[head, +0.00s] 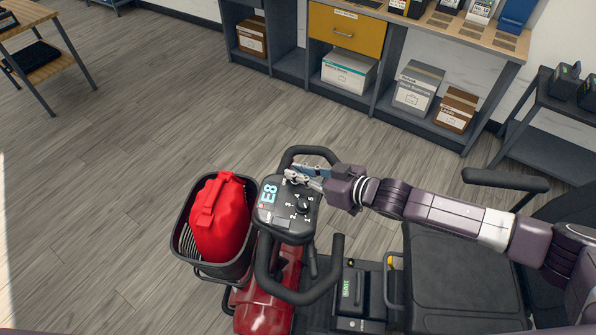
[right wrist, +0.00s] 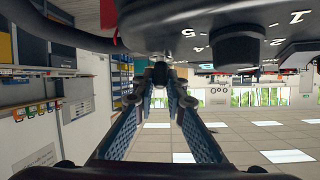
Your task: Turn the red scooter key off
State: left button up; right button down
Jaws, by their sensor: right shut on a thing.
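The red scooter (head: 268,300) stands in the lower middle of the head view. Its dark console (head: 270,217) has a lit display reading "E8" and a numbered dial (head: 303,206). My right gripper (head: 290,175) reaches in from the right to the console's upper edge. In the right wrist view its two fingers (right wrist: 160,88) close on a small dark piece at the console, which looks like the key (right wrist: 160,73). In the head view the fingers hide the key, so its turn position cannot be told. My left gripper is not in view.
A black basket (head: 180,240) holding a red bag (head: 221,215) sits on the scooter's left. Handlebar loops (head: 330,270) curve around the console. The seat (head: 452,265) lies beneath my right arm.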

jog(key=shift+w+r+n+g+y, duration=0.15)
jog(key=shift+n+g+y, duration=0.3)
jog(key=shift+n, duration=0.25)
jog(key=shift+n+g+y, duration=0.45)
jog(key=shift+n+g, duration=0.5)
jog(key=shift+n, duration=0.05)
jog(key=shift+f+n+g+y+b, duration=0.3)
jog(key=shift+n+g+b, duration=0.15)
jog(key=shift+n+g, duration=0.45)
jog(key=n+g+b, duration=0.7)
jog(key=b, duration=0.4)
jog(key=shift+w+f+b, duration=0.1)
jog(key=shift+f+b, duration=0.05)
jog(key=shift+b, duration=0.25)
jog(key=shift+r+n+g+b, duration=0.3)
jog(key=shift+n+g+b, duration=0.2)
jog(key=shift+b, duration=0.25)
jog(key=c, duration=2)
grip_release()
jog(key=shift+o, duration=0.2)
jog(key=shift+d, duration=0.15)
